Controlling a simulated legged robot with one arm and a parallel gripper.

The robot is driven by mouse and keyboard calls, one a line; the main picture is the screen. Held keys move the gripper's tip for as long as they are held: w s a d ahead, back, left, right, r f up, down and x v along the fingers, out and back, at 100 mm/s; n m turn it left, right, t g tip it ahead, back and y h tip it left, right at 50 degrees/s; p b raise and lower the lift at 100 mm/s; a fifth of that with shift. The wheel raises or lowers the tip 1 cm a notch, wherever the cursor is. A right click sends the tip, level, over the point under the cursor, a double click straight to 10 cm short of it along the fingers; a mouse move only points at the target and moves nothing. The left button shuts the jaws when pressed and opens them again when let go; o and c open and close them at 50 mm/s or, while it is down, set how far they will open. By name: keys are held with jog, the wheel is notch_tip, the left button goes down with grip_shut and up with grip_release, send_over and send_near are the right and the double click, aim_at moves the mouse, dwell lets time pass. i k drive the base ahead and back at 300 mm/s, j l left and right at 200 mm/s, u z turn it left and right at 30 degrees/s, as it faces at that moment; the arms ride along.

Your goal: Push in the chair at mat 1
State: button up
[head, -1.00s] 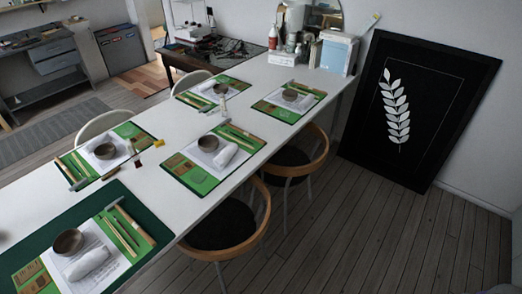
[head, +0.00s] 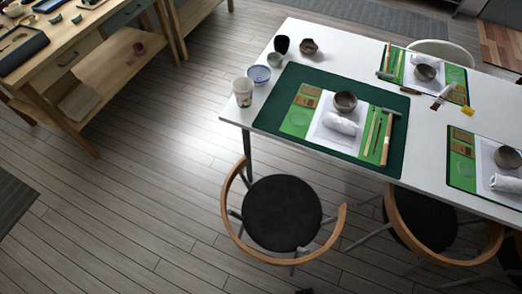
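A chair with a round black seat (head: 282,214) and a curved wooden back stands on the floor in front of the dark green mat (head: 265,120) at the table's near left end. Its seat is wholly clear of the white table's front edge, and the back curves round the side away from the table. The mat holds a green sheet, a bowl (head: 345,101), a rolled white cloth (head: 341,124) and tools. I see no number on any mat, so I cannot tell which is mat 1. My gripper is not clearly in view.
A second chair (head: 425,222) stands close on the right, its seat partly under the white table (head: 300,50). A wooden workbench (head: 80,75) is at upper left. The floor left of the chair is clear.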

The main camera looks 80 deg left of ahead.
aim_at(282, 213)
jog(key=u, duration=2.65)
jog(key=j+z, duration=0.15)
jog(key=j, duration=0.3)
jog(key=k+j+z, duration=0.1)
jog(key=j, duration=0.35)
jog(key=j+z, duration=0.15)
jog(key=j, duration=0.25)
jog(key=k+j+z, duration=0.15)
jog(key=j, duration=0.3)
jog(key=k+j+z, duration=0.1)
jog(key=j, duration=0.3)
jog(key=k+j+z, duration=0.15)
jog(key=j, duration=0.25)
jog(key=k+j+z, duration=0.1)
jog(key=j, duration=0.3)
jog(key=k, duration=0.05)
